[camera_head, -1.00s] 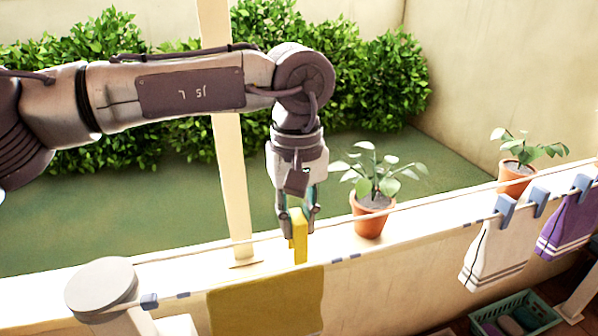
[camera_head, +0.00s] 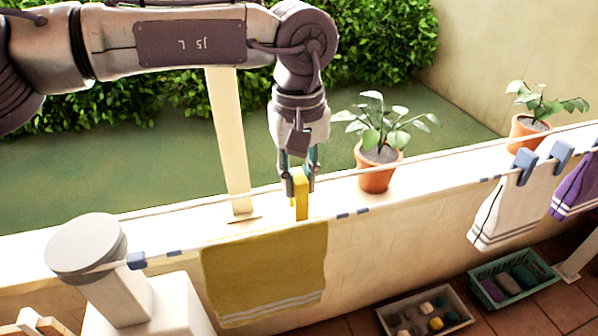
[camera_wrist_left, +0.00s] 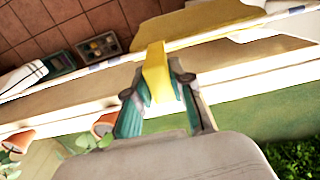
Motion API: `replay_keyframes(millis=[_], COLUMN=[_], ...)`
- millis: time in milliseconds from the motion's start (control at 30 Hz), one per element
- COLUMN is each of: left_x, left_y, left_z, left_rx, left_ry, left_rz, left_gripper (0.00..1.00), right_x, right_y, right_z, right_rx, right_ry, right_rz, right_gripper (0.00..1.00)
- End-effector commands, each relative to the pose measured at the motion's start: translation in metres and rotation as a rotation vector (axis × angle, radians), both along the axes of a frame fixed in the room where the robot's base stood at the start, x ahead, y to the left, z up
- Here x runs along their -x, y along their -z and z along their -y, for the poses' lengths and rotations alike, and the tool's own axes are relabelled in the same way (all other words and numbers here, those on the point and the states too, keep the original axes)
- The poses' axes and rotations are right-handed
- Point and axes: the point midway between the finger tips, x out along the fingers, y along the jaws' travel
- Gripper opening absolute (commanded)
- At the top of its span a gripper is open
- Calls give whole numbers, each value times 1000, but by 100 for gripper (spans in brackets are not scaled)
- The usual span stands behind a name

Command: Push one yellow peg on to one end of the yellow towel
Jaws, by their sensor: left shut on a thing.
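The yellow towel (camera_head: 265,275) hangs over the line, with pale stripes near its lower edge; part of it shows in the left wrist view (camera_wrist_left: 200,22). My left gripper (camera_head: 301,182) is shut on a yellow peg (camera_head: 301,205), which points down. It also shows in the left wrist view, where the peg (camera_wrist_left: 156,75) sits between the fingertips (camera_wrist_left: 160,88). The peg's lower end is at the towel's top edge, near its right end in the head view. I cannot tell whether it touches or straddles the towel. My right gripper is not in view.
A pale wall ledge with potted plants (camera_head: 376,176) runs behind the line. Blue pegs (camera_head: 524,167) hold a white towel (camera_head: 508,210) at the right. A grey-topped post (camera_head: 86,245) stands left. A tray of pegs (camera_head: 428,318) and a green basket (camera_head: 510,278) are on the floor.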

Motion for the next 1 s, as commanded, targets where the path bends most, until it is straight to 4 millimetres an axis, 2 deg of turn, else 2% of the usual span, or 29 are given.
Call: replay_keyframes(millis=[67,167,500,700,1000], left_x=[0,0,1,0,0], left_y=[10,19,48,57,59], left_z=[0,0,0,0,0], left_rx=[1,0,1,1,1], left_ry=[1,1,2,0,0], left_rz=[1,1,-1,0,0], left_gripper=[3,3,3,3,3], right_x=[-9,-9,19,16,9], right_y=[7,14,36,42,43], right_z=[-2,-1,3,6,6], right_rx=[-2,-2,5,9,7], right_ry=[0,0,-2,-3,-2], right_rz=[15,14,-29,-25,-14], right_gripper=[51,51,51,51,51])
